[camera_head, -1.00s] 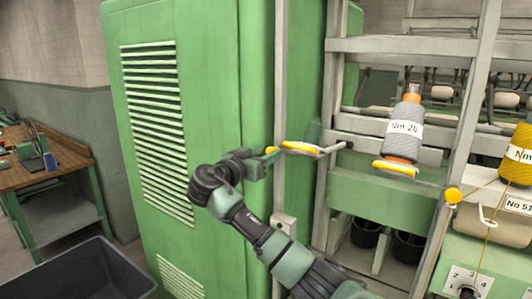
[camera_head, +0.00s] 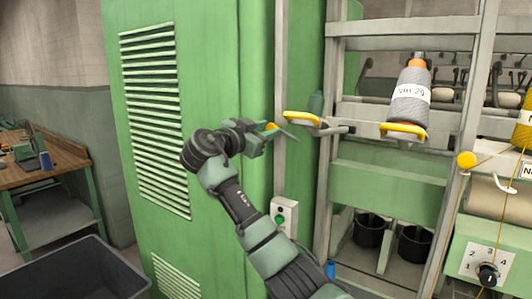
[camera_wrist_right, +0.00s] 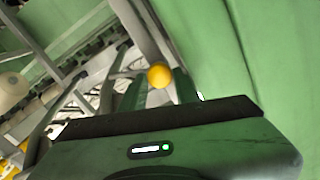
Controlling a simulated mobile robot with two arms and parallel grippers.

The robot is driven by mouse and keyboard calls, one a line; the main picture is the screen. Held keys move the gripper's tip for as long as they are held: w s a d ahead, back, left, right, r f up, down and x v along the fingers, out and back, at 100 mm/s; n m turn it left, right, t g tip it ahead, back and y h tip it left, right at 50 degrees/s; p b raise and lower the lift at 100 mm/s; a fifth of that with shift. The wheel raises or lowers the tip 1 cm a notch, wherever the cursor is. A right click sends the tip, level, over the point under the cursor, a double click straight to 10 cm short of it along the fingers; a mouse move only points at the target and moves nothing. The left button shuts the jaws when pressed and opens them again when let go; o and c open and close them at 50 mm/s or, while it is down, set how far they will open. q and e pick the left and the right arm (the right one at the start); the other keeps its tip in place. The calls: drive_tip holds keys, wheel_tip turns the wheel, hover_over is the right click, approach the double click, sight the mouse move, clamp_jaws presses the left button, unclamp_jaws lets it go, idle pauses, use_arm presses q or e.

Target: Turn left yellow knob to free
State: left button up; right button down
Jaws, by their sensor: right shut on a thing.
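The left yellow knob (camera_head: 271,127) is a small ball beside the grey upright post at the edge of the green cabinet. My right gripper (camera_head: 268,134) is shut on it; its fingers partly cover the knob in the head view. In the right wrist view the knob (camera_wrist_right: 159,75) sits between the two green fingertips (camera_wrist_right: 158,88). Which setting the knob is in cannot be read. A second yellow knob (camera_head: 466,160) is on the right post, clear of the gripper. My left gripper is not in view.
A tall green cabinet (camera_head: 210,60) stands close left of my right arm. Yellow-topped arms (camera_head: 302,118) and a grey bobbin (camera_head: 410,95) are right of the gripper. A button box (camera_head: 285,214) is below it. A dark bin (camera_head: 80,275) is at lower left.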

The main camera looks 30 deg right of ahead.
use_arm(q)
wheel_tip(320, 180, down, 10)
drive_tip(key=b, duration=0.8)
use_arm(e)
drive_tip(key=shift+s+f+m, duration=0.1)
drive_tip(key=shift+f+m, duration=0.05)
drive_tip(key=shift+m, duration=6.75)
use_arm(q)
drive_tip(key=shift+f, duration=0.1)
use_arm(e)
drive_tip(key=c, duration=1.4)
unclamp_jaws()
drive_tip(key=shift+d, duration=0.1)
drive_tip(key=shift+o, duration=0.2)
use_arm(q)
drive_tip(key=shift+b, duration=0.3)
